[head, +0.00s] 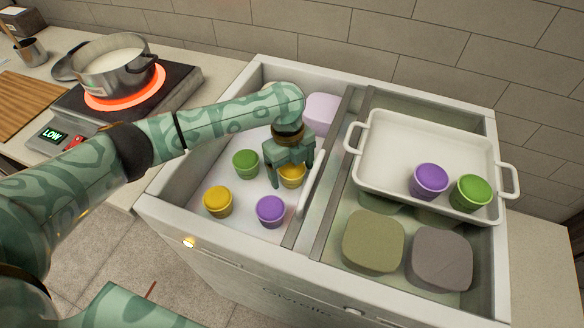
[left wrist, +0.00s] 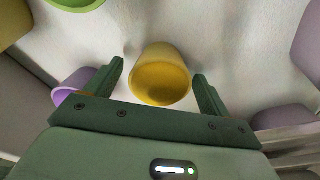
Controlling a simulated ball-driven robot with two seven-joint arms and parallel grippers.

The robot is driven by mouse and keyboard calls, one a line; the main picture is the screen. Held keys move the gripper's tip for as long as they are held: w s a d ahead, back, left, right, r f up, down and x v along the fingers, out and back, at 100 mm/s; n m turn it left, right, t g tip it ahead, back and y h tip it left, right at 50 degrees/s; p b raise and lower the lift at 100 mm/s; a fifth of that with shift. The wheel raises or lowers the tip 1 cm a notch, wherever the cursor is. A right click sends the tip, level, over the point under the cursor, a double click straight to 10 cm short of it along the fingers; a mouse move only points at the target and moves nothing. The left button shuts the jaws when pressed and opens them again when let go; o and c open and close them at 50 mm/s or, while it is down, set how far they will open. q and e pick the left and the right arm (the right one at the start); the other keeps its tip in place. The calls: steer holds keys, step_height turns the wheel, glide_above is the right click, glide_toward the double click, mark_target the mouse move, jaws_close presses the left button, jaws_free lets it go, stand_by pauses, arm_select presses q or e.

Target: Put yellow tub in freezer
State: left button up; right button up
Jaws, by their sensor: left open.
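A yellow tub (head: 292,181) stands on the floor of the freezer (head: 170,205), in its left compartment near the divider. My left gripper (head: 290,172) is open and points down over this tub. In the left wrist view the yellow tub (left wrist: 160,82) lies between the two spread fingers of the gripper (left wrist: 157,68), with a visible gap at each side. A second yellow tub (head: 217,201) stands at the front left of the same compartment. My right gripper is not in view.
A green tub (head: 246,164), a purple tub (head: 270,211) and a pale pink container (head: 322,112) share the left compartment. At right, a white tray (head: 400,135) holds purple and green tubs. Olive (head: 372,243) and grey (head: 439,258) containers sit in front. A pot (head: 115,75) stands on a glowing burner.

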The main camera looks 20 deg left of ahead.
arm_select(q)
step_height(320, 180, up, 12)
steer(key=a+p, duration=0.1)
steer(key=p, duration=0.4)
steer(key=shift+w, duration=0.4)
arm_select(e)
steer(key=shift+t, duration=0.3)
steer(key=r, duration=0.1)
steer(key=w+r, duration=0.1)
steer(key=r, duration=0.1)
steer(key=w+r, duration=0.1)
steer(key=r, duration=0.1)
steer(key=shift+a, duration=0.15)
